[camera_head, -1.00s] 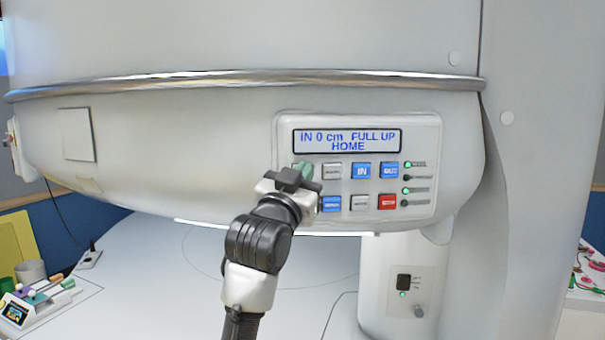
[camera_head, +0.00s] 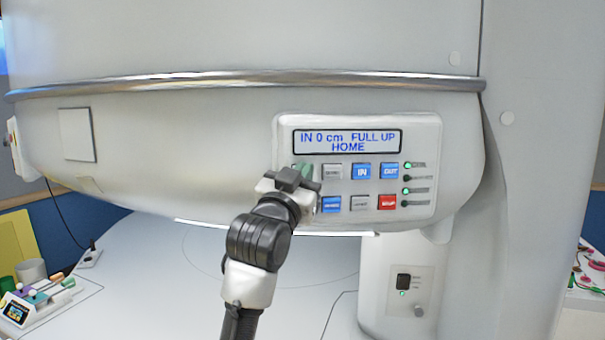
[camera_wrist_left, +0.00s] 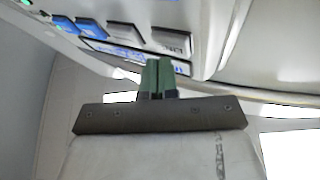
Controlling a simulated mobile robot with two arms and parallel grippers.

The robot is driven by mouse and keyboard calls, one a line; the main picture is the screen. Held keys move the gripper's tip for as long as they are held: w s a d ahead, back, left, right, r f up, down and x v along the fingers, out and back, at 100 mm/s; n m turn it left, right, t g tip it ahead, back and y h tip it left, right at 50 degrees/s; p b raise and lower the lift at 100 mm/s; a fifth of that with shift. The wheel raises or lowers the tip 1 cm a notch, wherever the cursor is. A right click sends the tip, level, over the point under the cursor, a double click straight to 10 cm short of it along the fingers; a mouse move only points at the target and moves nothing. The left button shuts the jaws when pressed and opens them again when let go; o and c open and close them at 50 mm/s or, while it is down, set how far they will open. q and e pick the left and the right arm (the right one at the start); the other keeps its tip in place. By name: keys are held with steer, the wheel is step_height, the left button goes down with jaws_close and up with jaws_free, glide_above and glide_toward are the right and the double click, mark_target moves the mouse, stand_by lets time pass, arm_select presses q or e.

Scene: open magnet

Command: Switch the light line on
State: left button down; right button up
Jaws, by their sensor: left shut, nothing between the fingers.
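The control panel (camera_head: 430,145) is on the curved front of the white magnet housing. Its display (camera_head: 347,141) reads "IN 0 cm FULL UP HOME". Below are grey buttons, the blue IN button (camera_head: 361,171) and OUT button (camera_head: 389,171), and a red button (camera_head: 387,202). I cannot read which one is for the light line. My left gripper (camera_head: 303,170) is shut and empty, its green fingertips at the panel's upper left, covering the leftmost buttons. In the left wrist view the fingertips (camera_wrist_left: 157,65) are near a grey button (camera_wrist_left: 170,42); contact cannot be told.
Small indicator lamps (camera_head: 407,165) line the panel's right side, some green, some dark. A metal rail (camera_head: 250,80) runs above the panel. A white pillar (camera_head: 375,265) with a small switch stands below. A device with coloured handles (camera_head: 35,300) is at lower left.

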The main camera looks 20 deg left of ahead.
arm_select(q)
steer(key=shift+w+a, duration=0.2)
steer(key=shift+w, duration=0.2)
stand_by(0.6)
steer(key=shift+s, duration=0.1)
stand_by(0.3)
steer(key=shift+s+d, duration=0.25)
steer(key=shift+s, duration=0.25)
steer(key=shift+s+d, duration=0.1)
steer(key=shift+s, duration=0.05)
steer(key=shift+s, duration=0.1)
steer(key=shift+s+d+p, duration=0.1)
steer(key=shift+s+d, duration=0.25)
steer(key=shift+s, duration=0.4)
steer(key=shift+s+d+p, duration=0.15)
steer(key=shift+s+d, duration=0.2)
steer(key=shift+s, duration=0.35)
steer(key=shift+s+d+p, duration=0.1)
steer(key=shift+s+d, duration=0.25)
steer(key=shift+s, duration=0.4)
steer(key=shift+f, duration=0.1)
